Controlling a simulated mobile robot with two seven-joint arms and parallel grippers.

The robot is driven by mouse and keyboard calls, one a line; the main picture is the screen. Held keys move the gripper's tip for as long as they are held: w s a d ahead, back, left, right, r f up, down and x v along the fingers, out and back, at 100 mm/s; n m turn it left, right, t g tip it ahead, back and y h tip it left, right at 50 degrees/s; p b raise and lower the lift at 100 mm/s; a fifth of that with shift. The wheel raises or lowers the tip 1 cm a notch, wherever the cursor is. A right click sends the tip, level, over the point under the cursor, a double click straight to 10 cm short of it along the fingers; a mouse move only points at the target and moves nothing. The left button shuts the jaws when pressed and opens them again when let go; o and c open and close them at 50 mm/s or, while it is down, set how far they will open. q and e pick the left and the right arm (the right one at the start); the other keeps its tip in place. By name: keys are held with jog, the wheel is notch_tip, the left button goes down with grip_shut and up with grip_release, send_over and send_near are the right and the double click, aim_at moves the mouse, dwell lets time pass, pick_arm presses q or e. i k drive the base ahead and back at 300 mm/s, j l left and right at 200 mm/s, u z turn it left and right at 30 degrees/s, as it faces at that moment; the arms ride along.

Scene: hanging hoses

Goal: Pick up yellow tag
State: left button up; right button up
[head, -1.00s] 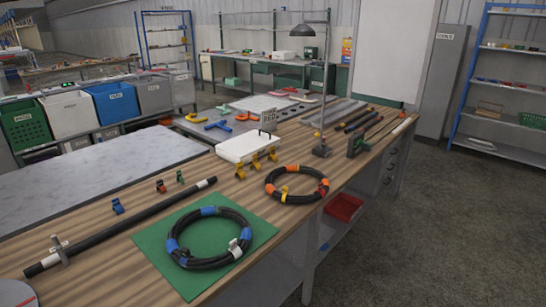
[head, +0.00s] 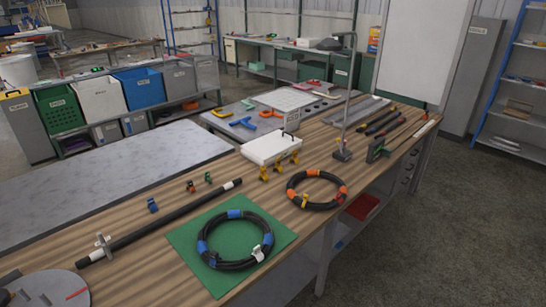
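Several small yellow clip-like tags stand in a row on the wooden bench in front of a white box (head: 271,148): a left tag (head: 264,173), a middle tag (head: 278,166) and a right tag (head: 294,158). Another yellow piece (head: 304,201) sits on the black hose ring with orange bands (head: 343,190), right of the row. A black hose ring with blue bands (head: 235,214) lies on a green mat (head: 190,254), with a white tag (head: 258,253) on it. Neither of my grippers shows.
A lamp (head: 342,154) stands right of the white box. A grey disc (head: 55,283) is at the lower left. Open floor (head: 440,240) lies to the right.

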aim_at(295, 158)
jog(key=l+u, duration=0.1)
jog(key=u, duration=0.4)
jog(key=i+l+u, duration=0.1)
jog(key=u, duration=0.35)
jog(key=l+u, duration=0.2)
jog(key=u, duration=0.3)
jog(key=l+u, duration=0.25)
jog(key=k+l+u, duration=0.25)
jog(key=l+u, duration=0.3)
jog(key=k+l+u, duration=0.15)
jog(key=l, duration=0.2)
jog(key=k+l+u, duration=0.2)
jog(key=l, duration=0.15)
jog(key=k+l+u, duration=0.25)
jog(key=k+l, duration=0.25)
jog(key=l, duration=0.15)
jog(key=k+l+u, duration=0.15)
jog(key=k+l, duration=0.95)
jog(key=l, duration=0.15)
